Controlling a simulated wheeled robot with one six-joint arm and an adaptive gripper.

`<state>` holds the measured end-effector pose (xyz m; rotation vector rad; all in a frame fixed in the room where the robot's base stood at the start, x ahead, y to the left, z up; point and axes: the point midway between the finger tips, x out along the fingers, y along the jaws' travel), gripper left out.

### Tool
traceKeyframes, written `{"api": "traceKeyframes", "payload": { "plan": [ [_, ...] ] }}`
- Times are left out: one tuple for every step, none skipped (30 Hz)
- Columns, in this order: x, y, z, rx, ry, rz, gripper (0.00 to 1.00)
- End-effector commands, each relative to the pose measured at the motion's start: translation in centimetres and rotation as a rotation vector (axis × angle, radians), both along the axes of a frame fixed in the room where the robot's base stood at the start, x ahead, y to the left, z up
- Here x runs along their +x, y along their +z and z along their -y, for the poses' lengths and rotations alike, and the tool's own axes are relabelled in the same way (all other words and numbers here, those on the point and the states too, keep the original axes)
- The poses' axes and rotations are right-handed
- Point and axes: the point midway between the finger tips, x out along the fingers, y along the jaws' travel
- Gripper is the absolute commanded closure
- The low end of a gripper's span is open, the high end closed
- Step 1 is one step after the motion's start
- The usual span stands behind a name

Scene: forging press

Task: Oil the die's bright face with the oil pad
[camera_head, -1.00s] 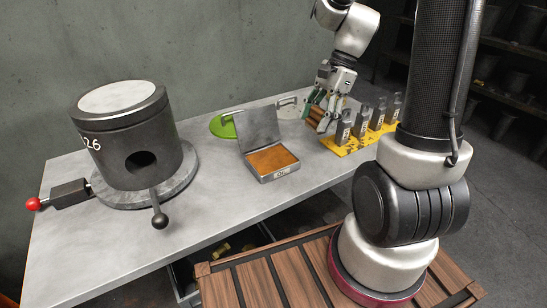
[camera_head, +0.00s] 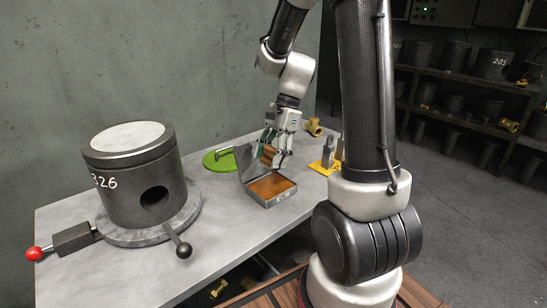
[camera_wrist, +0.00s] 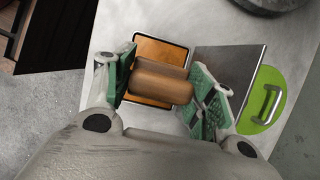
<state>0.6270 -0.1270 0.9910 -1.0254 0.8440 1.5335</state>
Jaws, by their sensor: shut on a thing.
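The die (camera_head: 145,190) is a big dark cylinder marked 326, upright on a round base at the left of the table, with a bright round top face (camera_head: 127,136). My gripper (camera_head: 270,153) is shut on a brown, wood-like rounded block, the oil pad (camera_head: 266,154). In the wrist view the oil pad (camera_wrist: 160,80) lies between the green fingers of my gripper (camera_wrist: 165,88). An open grey tin (camera_head: 283,198) with an orange-brown filling (camera_head: 270,188) is just below the gripper. The pad's underside is hidden, and I cannot tell whether it touches the tin.
A green disc with a handle (camera_head: 215,160) lies behind the tin. A yellow rack (camera_head: 322,167) with grey blocks stands to the right, partly behind my arm. A brass fitting (camera_head: 313,127) lies at the back.

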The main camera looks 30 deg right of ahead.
Motion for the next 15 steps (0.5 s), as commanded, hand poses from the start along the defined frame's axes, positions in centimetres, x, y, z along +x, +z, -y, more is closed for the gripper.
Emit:
{"api": "traceKeyframes", "payload": {
  "plan": [
    [0.0,-0.2,0.0,0.0,-0.001,0.0,0.64],
    [0.0,-0.4,0.0,0.0,-0.001,0.0,0.64],
    [0.0,-0.7,0.0,0.0,-0.002,-0.001,0.64],
    [0.0,-1.0,0.0,0.001,-0.001,-0.002,0.64],
    [0.0,-1.3,0.0,0.0,-0.001,-0.003,0.64],
    [0.0,-1.8,0.0,0.0,-0.001,-0.003,0.64],
    [0.0,-2.1,0.0,0.0,-0.001,-0.003,0.64],
    [0.0,-2.5,0.0,0.0,-0.001,-0.003,0.64],
    [0.0,-2.9,0.0,0.001,-0.002,-0.003,0.64],
    [0.0,-3.3,0.0,0.001,-0.002,-0.003,0.64],
    [0.0,-3.6,0.0,0.001,-0.002,-0.003,0.64],
    [0.0,-4.0,0.0,0.001,-0.001,-0.003,0.64],
    [0.0,-4.3,0.0,0.0,-0.001,-0.003,0.64],
    [0.0,-4.5,0.0,0.001,-0.001,-0.002,0.64],
    [0.0,-4.9,0.0,0.001,-0.001,-0.002,0.64]
  ]
}}
